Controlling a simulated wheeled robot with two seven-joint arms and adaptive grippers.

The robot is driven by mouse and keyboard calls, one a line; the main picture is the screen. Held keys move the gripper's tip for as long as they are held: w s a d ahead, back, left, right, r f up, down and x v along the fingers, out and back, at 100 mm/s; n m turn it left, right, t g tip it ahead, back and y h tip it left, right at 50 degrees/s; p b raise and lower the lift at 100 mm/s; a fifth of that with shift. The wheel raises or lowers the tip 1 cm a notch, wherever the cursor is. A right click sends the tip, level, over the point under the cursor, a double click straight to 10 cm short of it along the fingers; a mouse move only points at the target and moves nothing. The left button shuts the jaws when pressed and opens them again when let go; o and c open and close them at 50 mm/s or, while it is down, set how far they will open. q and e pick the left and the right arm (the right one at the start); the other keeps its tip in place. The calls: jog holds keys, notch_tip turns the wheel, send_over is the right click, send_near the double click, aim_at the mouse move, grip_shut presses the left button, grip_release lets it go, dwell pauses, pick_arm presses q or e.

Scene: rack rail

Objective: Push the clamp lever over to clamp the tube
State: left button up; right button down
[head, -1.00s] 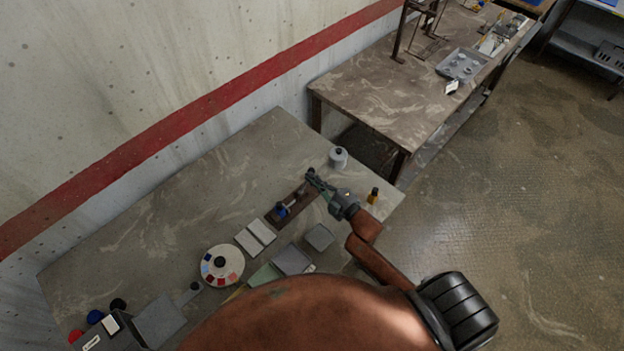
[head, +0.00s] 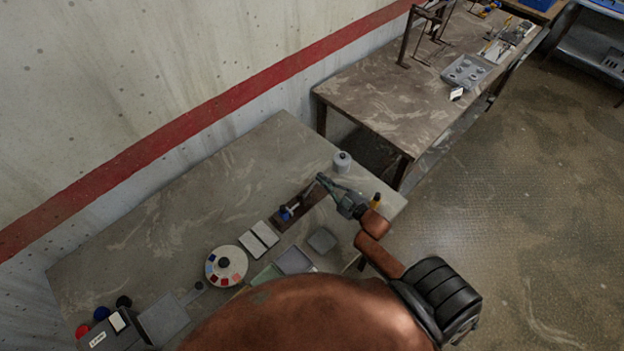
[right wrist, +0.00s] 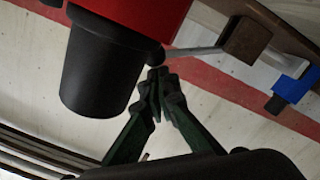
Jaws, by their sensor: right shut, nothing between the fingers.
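The clamp fixture has a dark brown base (head: 313,203) with a blue part (head: 287,213) at its left end, on the near table. In the right wrist view a thin grey rod, apparently the lever (right wrist: 195,51), runs from a brown block (right wrist: 246,40) towards my fingertips. A blue part (right wrist: 296,85) lies beyond it. I cannot make out the tube. My right gripper (head: 322,179) is shut and empty over the fixture's far right end. In the right wrist view its green fingers (right wrist: 158,74) meet just below the rod's end; contact is unclear. My left gripper is not in view.
A grey-white jar (head: 342,162) stands close behind my right gripper, and a yellow bottle (head: 376,200) stands to its right. The table's back left is clear.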

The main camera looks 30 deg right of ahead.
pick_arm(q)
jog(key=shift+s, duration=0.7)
pick_arm(e)
jog(key=shift+s+d, duration=0.1)
jog(key=shift+d, duration=0.05)
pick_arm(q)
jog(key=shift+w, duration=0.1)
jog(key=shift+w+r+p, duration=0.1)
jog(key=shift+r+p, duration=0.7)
pick_arm(e)
jog(key=s+r, duration=0.3)
jog(key=s, duration=0.8)
jog(key=shift+a+r, duration=0.15)
jog(key=shift+a, duration=0.3)
